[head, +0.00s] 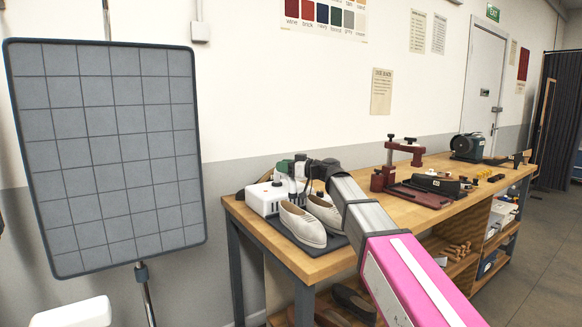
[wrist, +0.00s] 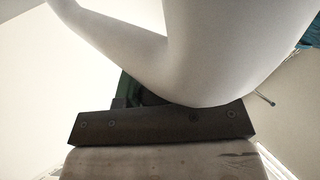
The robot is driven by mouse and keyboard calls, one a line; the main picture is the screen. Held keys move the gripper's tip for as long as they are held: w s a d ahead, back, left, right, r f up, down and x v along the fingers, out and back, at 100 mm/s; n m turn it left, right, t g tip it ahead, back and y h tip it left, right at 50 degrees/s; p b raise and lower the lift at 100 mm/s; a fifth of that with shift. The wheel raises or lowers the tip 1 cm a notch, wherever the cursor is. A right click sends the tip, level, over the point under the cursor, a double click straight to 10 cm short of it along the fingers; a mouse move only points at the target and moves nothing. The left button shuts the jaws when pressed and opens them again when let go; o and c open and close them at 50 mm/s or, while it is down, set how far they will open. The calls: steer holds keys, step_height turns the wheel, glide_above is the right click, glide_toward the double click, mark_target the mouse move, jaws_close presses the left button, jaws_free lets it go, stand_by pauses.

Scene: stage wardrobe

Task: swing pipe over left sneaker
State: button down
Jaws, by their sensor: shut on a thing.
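Two cream sneakers stand side by side on a dark mat (head: 338,242) at the near left end of the wooden bench. The left sneaker (head: 300,226) is nearer and the right sneaker (head: 326,213) is partly behind my arm. A white box unit (head: 263,198) stands behind them. My gripper (head: 301,178) is above and behind the sneakers, by the unit, and is shut on a pipe. The pipe is mostly hidden in the head view. A large pale curved tube, apparently the pipe (wrist: 215,55), fills the upper wrist view. The exact grip is hidden.
A grey gridded panel (head: 112,160) on a stand is left of the bench (head: 308,268). A dark red press (head: 398,168) and small tools stand further right. Dark shoes (head: 352,304) lie on the lower shelf. The wall is close behind.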

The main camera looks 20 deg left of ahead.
steer(key=shift+s+a+m+t, duration=0.4)
steer(key=shift+a+m+t, duration=0.35)
steer(key=shift+t, duration=0.25)
steer(key=c, duration=0.9)
jaws_free()
steer(key=shift+a, duration=0.1)
steer(key=shift+o, duration=0.2)
steer(key=v, duration=1.1)
steer(key=shift+r, duration=0.2)
steer(key=shift+s, duration=0.1)
